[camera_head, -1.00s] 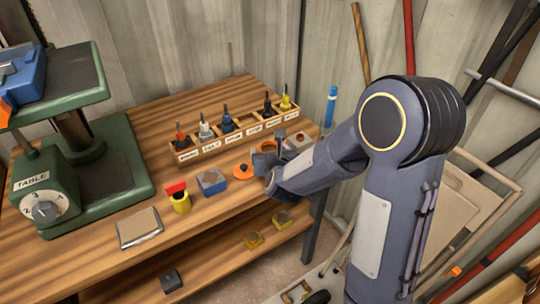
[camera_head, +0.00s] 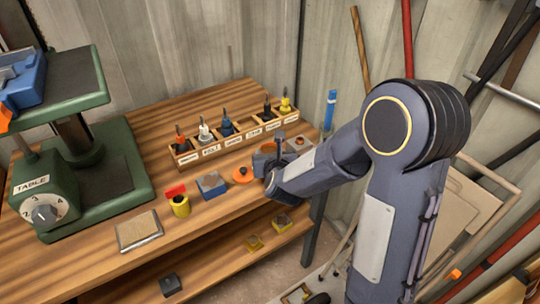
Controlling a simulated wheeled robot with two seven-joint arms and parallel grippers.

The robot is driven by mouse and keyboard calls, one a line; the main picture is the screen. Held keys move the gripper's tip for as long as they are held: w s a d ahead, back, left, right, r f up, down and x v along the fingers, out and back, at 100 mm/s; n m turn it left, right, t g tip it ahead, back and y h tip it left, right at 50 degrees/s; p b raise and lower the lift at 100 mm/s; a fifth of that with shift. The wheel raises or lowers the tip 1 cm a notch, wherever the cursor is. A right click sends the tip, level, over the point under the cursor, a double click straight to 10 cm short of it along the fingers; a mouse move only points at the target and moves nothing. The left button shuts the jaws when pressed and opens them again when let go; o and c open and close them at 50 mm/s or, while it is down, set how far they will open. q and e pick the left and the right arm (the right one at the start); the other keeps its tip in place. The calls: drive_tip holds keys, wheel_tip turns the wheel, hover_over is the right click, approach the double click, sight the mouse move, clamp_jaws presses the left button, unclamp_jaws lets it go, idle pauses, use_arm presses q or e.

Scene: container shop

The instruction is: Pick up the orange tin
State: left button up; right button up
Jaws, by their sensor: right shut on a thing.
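My right gripper (camera_head: 271,160) is low over the front right part of the wooden bench, seen mostly from behind its wrist. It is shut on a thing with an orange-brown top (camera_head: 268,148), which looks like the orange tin. The fingers and wrist hide most of it, and I cannot tell whether it is clear of the bench. A flat round orange piece (camera_head: 243,175) with a dark centre lies on the bench just left of the gripper. My left gripper is out of view.
A labelled wooden rack (camera_head: 212,149) with several tools stands behind the gripper. A blue block (camera_head: 212,184), a yellow tin (camera_head: 181,206) with a red piece, and a grey-rimmed pad (camera_head: 139,230) lie to the left. A green machine (camera_head: 48,205) fills the bench's left.

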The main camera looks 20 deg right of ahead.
wheel_tip(320, 180, up, 3)
drive_tip(key=shift+p, duration=0.4)
drive_tip(key=s+a+r+p, duration=0.3)
drive_tip(key=s+a+r, duration=0.3)
drive_tip(key=s+r, duration=0.3)
drive_tip(key=shift+s+r+p, duration=0.2)
drive_tip(key=shift+s+p, duration=0.15)
drive_tip(key=shift+s, duration=1.45)
drive_tip(key=shift+a, duration=0.1)
